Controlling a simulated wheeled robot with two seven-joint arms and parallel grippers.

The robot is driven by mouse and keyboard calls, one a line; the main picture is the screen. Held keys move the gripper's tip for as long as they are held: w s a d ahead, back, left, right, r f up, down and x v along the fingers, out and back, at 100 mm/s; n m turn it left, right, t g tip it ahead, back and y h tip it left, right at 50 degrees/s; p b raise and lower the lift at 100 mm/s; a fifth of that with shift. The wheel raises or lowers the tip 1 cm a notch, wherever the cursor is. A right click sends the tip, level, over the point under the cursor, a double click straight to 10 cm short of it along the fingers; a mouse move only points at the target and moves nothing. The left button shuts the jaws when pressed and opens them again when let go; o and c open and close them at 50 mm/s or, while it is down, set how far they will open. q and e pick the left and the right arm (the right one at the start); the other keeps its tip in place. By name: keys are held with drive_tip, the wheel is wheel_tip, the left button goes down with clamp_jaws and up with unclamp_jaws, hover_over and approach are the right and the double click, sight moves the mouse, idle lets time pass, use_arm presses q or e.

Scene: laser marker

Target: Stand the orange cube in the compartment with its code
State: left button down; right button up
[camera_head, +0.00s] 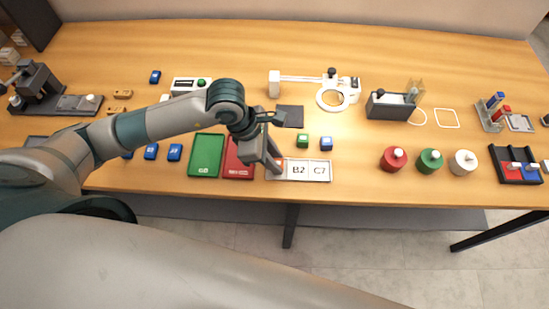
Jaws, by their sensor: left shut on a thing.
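My left gripper (274,161) reaches in from the left and points down over the left end of the white compartment tray (331,171). It is shut on the orange cube (280,160), of which only a small patch shows between the fingers. The tray's middle compartment reads B2 and its right one C7. The left compartment and its code are hidden behind the gripper. I cannot tell whether the cube touches the tray floor. My right gripper is out of view.
Red (393,159), green (430,161) and white (463,162) round pieces stand to the right.

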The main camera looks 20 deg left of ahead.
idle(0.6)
use_arm(q)
drive_tip(key=c, duration=1.4)
unclamp_jaws()
drive_tip(key=shift+b+v, duration=2.25)
drive_tip(key=shift+v, duration=6.5)
